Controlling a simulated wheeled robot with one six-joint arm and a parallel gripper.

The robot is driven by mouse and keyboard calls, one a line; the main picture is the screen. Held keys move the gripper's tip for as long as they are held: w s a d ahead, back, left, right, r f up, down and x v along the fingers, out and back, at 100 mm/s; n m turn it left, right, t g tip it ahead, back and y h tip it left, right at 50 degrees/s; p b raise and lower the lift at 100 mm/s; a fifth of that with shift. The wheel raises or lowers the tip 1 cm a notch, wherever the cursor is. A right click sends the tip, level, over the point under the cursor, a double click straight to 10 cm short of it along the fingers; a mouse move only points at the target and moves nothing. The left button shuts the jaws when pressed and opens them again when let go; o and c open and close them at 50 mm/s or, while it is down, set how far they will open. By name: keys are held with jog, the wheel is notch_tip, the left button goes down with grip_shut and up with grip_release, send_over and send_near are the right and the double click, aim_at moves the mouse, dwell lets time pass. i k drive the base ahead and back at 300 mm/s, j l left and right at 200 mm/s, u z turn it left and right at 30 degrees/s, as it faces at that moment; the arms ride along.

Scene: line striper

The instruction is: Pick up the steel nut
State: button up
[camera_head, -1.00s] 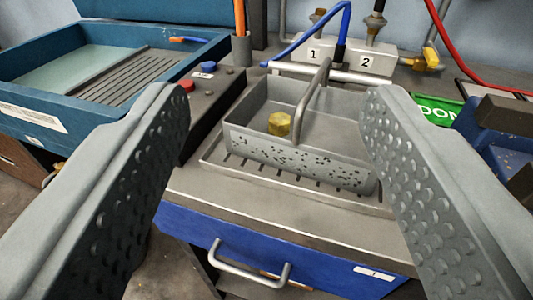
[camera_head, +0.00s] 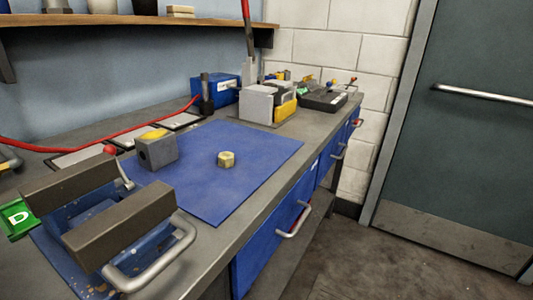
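A small hexagonal nut (camera_head: 227,159) lies on the blue mat (camera_head: 245,182) on the bench, near the mat's middle. It looks pale and yellowish, so I cannot tell from its colour whether it is steel. My gripper is not in view now, so its opening and its distance from the nut do not show. Nothing covers the nut.
A grey block with a yellow top (camera_head: 157,152) stands left of the nut. A vise with dark jaws (camera_head: 118,226) fills the near left. A blue box (camera_head: 213,89) and a black tray (camera_head: 325,101) stand behind. The mat around the nut is clear.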

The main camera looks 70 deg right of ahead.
aim_at(225, 159)
jog(key=z, duration=1.35)
